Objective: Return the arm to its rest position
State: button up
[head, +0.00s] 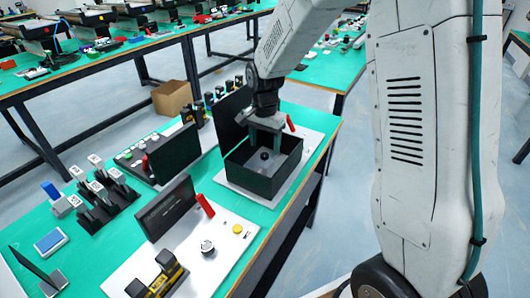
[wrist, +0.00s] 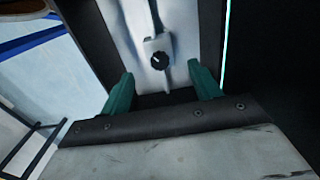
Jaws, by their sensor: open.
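My arm (head: 300,40) reaches down from the upper right of the head view. My gripper (head: 265,138) points down over an open black box (head: 285,178) and is partly inside or just above its opening; I cannot tell how deep. In the wrist view my gripper (wrist: 161,72) shows two green fingers spread apart with nothing between them. A small dark round knob (wrist: 159,61) on a pale grey surface lies beyond the fingertips. A dark round thing also shows inside the box in the head view (head: 264,155).
The box stands on a white board on a green table (head: 180,215). A black upright panel (head: 233,115) stands behind it. A red handle (head: 290,123), a dark sign (head: 168,208) and a yellow button (head: 238,229) are nearby. A cardboard box (head: 172,97) is on the floor.

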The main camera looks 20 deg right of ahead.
jog(key=shift+r, duration=0.55)
jog(key=shift+s+r, duration=0.1)
jog(key=shift+r, duration=0.15)
jog(key=s+r+n, duration=0.5)
jog(key=s+r, duration=0.8)
jog(key=s, duration=0.1)
jog(key=s+r+n, duration=0.1)
jog(key=s+n, duration=0.2)
jog(key=s, duration=0.5)
jog(key=s+r+n+t, duration=0.1)
jog(key=s+n, duration=0.1)
jog(key=s, duration=0.7)
jog(key=shift+s+d+r+n, duration=0.3)
jog(key=shift+d+r+n, duration=0.1)
jog(key=shift+d, duration=0.05)
